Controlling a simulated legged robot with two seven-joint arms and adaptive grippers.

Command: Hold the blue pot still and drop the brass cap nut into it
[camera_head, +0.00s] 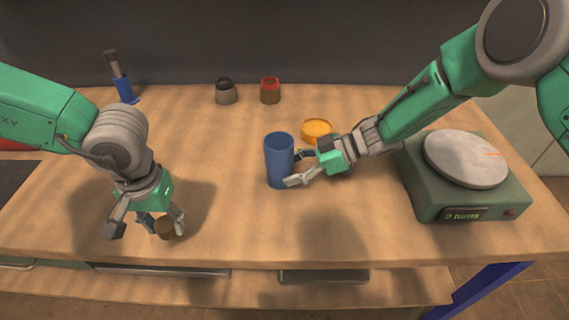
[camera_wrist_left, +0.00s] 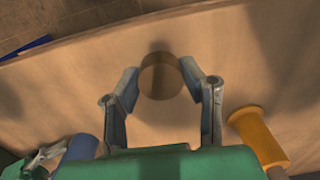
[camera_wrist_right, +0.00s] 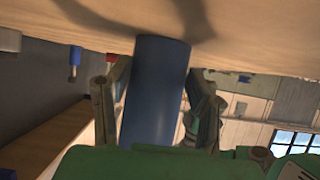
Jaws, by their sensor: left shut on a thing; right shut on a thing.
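The blue pot (camera_head: 279,162) stands upright on the table near the middle. My right gripper (camera_head: 292,168) is shut on its side, and in the right wrist view the pot (camera_wrist_right: 153,90) lies between both fingers. My left gripper (camera_head: 162,224) is shut on the brass cap nut (camera_head: 165,229), to the left of the pot and nearer the front edge. In the left wrist view the dark brown-brass nut (camera_wrist_left: 160,77) sits between the fingertips. The pot's inside is barely visible.
An orange dish (camera_head: 317,128) sits just behind the pot. A green scale (camera_head: 465,205) stands at right. Two small jars (camera_head: 226,92) (camera_head: 270,90) and a blue-based tool (camera_head: 122,85) stand at the back. Table between grippers is clear.

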